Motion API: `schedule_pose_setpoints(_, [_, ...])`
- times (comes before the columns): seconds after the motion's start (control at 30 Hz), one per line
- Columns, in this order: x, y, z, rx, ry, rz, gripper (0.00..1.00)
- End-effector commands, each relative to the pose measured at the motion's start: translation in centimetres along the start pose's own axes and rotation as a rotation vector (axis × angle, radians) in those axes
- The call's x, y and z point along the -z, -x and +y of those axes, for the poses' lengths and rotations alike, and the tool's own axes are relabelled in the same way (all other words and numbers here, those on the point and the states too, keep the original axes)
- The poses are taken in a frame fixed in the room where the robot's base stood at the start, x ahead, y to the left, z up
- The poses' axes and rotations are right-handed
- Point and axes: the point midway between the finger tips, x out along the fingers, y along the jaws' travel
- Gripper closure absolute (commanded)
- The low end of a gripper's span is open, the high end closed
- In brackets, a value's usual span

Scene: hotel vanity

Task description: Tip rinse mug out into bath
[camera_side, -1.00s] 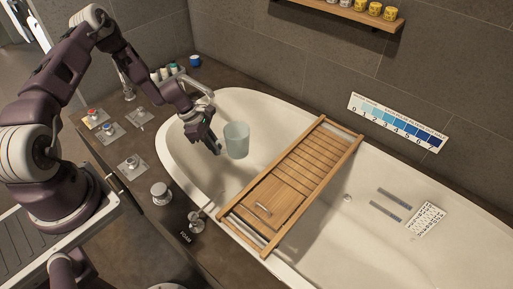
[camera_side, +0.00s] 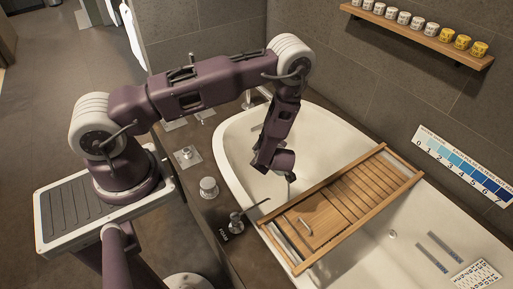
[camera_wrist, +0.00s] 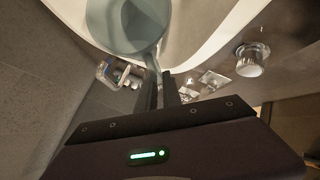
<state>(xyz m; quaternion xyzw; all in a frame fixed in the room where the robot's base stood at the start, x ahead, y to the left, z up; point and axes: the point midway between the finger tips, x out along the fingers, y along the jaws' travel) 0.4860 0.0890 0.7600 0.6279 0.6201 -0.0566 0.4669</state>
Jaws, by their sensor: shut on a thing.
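The rinse mug (camera_wrist: 105,28) is a translucent grey-blue cup at the top of the wrist view, just beyond my fingers. My gripper (camera_wrist: 163,82) is shut on it at its near side, where a narrow part meets the fingertips. The mug's tilt and contents cannot be told. In the side view my gripper (camera_side: 289,177) points down over the left half of the white bath (camera_side: 375,255), just left of the wooden bath tray. The mug is hidden there behind my wrist.
The slatted wooden tray (camera_side: 365,187) spans the bath close to my gripper. Round knobs (camera_side: 208,187) and a small valve (camera_side: 237,222) stand on the dark left ledge. A cup shelf (camera_side: 420,30) and a blue scale (camera_side: 465,165) are on the wall. The bath's right half is open.

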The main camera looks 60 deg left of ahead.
Motion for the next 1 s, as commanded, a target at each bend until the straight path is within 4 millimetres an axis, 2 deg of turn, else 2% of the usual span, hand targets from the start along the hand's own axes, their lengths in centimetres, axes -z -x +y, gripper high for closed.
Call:
schedule_pose_setpoints(0.03, [-0.7,0.6,-0.3,-0.040,-0.021,0.056,1.00])
schedule_pose_setpoints(0.2, [-2.4,-0.3,-1.6,-0.189,-0.085,0.300,1.00])
schedule_pose_setpoints(0.5, [-3.9,-1.3,-3.0,-0.352,-0.155,0.582,1.00])
schedule_pose_setpoints(0.7, [-4.2,-1.5,-3.1,-0.392,-0.172,0.648,1.00])
schedule_pose_setpoints(1.0, [-4.2,-1.5,-3.1,-0.396,-0.174,0.656,1.00])
